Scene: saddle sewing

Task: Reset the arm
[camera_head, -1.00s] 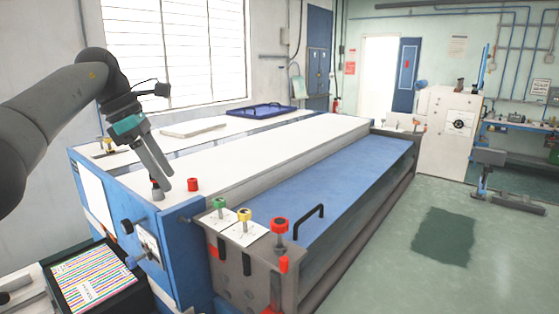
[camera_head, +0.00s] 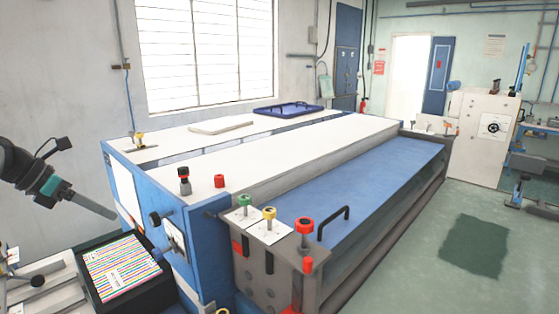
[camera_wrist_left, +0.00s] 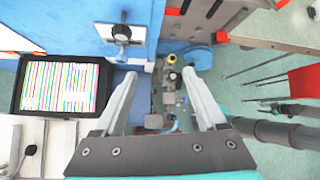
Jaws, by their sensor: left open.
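My left gripper (camera_head: 112,214) is at the left of the head view, beside the blue end of the long machine and above the striped screen. In the left wrist view its two fingers (camera_wrist_left: 160,98) are spread apart with nothing between them. The machine's white top (camera_head: 300,150) carries a black and red knob (camera_head: 184,181) and a red button (camera_head: 219,181), and the gripper is apart from both. My right gripper does not show.
The striped screen (camera_head: 115,266) stands below the left arm. Green (camera_head: 244,201), yellow (camera_head: 269,213) and red (camera_head: 305,227) knobs stand on the machine's front corner. A blue tray (camera_head: 287,110) lies on the far top.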

